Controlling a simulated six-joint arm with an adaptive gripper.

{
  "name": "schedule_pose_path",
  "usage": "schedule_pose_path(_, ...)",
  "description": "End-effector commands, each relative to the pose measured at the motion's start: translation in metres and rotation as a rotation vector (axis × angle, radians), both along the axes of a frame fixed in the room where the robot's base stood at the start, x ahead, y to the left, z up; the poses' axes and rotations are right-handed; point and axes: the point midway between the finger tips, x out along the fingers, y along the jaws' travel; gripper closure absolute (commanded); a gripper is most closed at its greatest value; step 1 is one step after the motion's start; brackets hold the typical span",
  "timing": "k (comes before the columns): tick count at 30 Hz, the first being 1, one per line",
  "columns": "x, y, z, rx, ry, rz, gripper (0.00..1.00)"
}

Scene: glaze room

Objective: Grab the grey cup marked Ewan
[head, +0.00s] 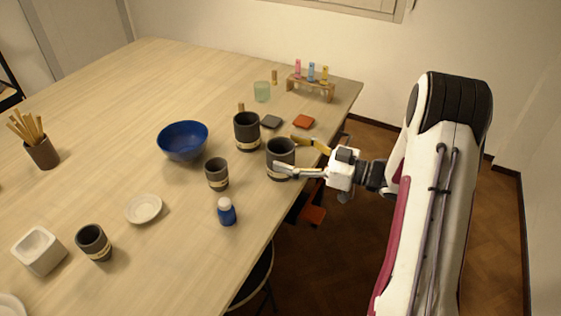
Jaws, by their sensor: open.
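Several dark grey cups with pale bands stand upright on the table. One grey cup (281,148) is near the right edge, another grey cup (246,133) is just behind it to the left. A smaller grey cup (217,176) is left of these, and one more grey cup (93,243) is at the front left. No name on any band is readable at this size. My gripper (284,154) is open at the right-edge cup, one finger on its far side and one across its near side. I cannot tell whether the fingers touch it.
A blue bowl (182,142), a small blue bottle (227,213) and a white dish (144,209) stand nearby. A rack with coloured tubes (311,88) and a green glass (262,92) are farther back.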

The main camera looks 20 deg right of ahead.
Motion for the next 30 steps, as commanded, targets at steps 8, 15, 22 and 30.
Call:
schedule_pose_path(8, 0.018, 0.02, -0.001, 0.0, -0.001, 0.001, 0.28)
schedule_pose_path(15, 0.022, 0.023, -0.001, -0.001, -0.001, -0.001, 0.28)
schedule_pose_path(22, 0.022, 0.023, -0.001, -0.001, -0.001, -0.001, 0.28)
schedule_pose_path(30, 0.022, 0.023, -0.001, -0.001, -0.001, 0.0, 0.59)
